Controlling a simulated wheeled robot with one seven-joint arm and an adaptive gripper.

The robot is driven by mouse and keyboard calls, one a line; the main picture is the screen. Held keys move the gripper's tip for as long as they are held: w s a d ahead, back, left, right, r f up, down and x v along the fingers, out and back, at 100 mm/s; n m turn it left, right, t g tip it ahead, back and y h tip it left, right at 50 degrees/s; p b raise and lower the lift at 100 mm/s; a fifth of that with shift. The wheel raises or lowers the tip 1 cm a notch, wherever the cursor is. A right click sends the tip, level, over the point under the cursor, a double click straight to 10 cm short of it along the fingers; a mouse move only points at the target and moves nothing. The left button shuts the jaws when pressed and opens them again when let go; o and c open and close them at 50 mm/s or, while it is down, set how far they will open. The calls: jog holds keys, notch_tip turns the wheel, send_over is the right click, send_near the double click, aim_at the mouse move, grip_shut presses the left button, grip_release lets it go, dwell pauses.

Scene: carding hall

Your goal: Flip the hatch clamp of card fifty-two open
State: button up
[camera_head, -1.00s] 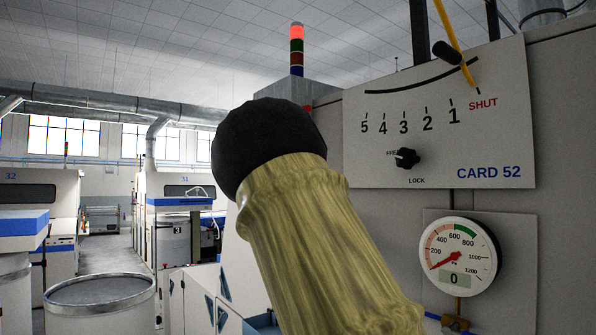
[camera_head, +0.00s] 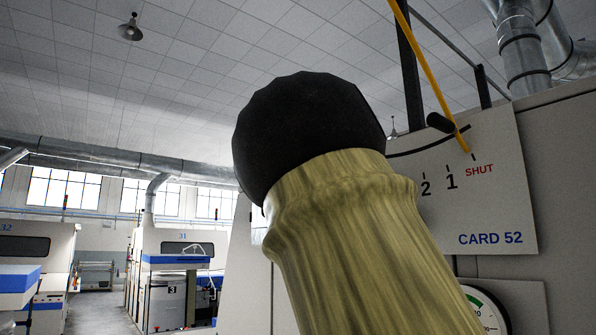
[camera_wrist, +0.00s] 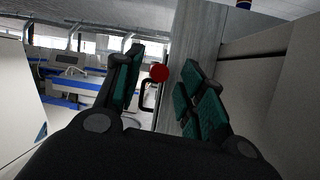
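In the wrist view, a red ball knob (camera_wrist: 159,73) shows beside a black bent handle (camera_wrist: 146,98) on the edge of a grey machine panel; this looks like the hatch clamp. My gripper (camera_wrist: 162,76) is open, with dark teal-padded fingers on either side of the knob in the picture. I see no finger closed on it, and the depth between them is hard to tell. The head view shows the white CARD 52 panel (camera_head: 500,215) at right. My own sleeved arm covers the middle there, and the clamp and gripper do not show.
A yellow lever (camera_head: 428,65) with a black grip stands by the SHUT mark. A gauge (camera_head: 487,308) is partly hidden behind my arm. Machine 31 (camera_head: 175,270) stands across the hall, with an open aisle (camera_head: 95,315) to its left.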

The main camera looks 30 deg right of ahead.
jog(key=p+x, duration=0.4)
jog(key=x, duration=0.1)
jog(key=shift+w+a+r, duration=0.1)
jog(key=shift+w+r, duration=0.15)
jog(key=shift+r, duration=0.05)
jog(key=shift+w+a, duration=0.1)
jog(key=shift+w, duration=0.35)
